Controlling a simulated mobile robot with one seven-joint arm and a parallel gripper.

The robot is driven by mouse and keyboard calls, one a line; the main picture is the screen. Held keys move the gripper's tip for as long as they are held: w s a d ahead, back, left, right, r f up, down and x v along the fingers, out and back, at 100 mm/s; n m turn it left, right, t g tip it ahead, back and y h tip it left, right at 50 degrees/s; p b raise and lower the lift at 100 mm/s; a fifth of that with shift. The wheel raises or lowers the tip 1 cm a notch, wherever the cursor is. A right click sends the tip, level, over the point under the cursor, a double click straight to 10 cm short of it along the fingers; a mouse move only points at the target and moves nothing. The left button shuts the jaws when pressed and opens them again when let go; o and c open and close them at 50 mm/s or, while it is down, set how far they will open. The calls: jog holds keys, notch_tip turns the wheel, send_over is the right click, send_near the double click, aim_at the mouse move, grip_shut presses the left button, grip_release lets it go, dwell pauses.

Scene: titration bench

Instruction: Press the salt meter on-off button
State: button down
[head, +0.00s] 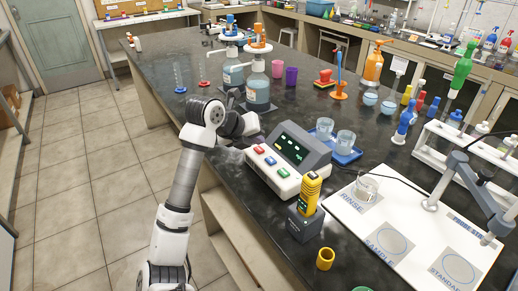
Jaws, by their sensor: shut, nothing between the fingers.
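A grey-and-white bench meter (290,160) with a dark sloped display with small green readouts stands on the black bench. I take it to be the salt meter. Its front ledge carries a red button (259,149), a blue button (270,160) and a green button (283,173); the labels are too small to read, so I cannot tell which is on-off. My gripper (248,125) is behind my arm's wrist, just left of and beyond the meter, near the dispenser bottles. It is shut and empty, apart from the buttons. Its fingertips are small and partly hidden.
A white board (400,240) with a jointed probe arm (440,190) lies right. Dispenser bottles (257,90) stand behind my gripper. A blue tray (345,155) holds beakers.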

aim_at(257, 151)
jog(key=shift+f+b, duration=0.45)
jog(key=shift+b, duration=0.05)
jog(key=shift+f+b, duration=0.4)
jog(key=shift+f, duration=0.05)
dwell(0.7)
dwell(0.4)
jog(key=shift+r+p, duration=0.5)
jog(key=shift+r, duration=0.35)
jog(key=shift+r+p, duration=1.45)
jog(key=shift+r, duration=1.1)
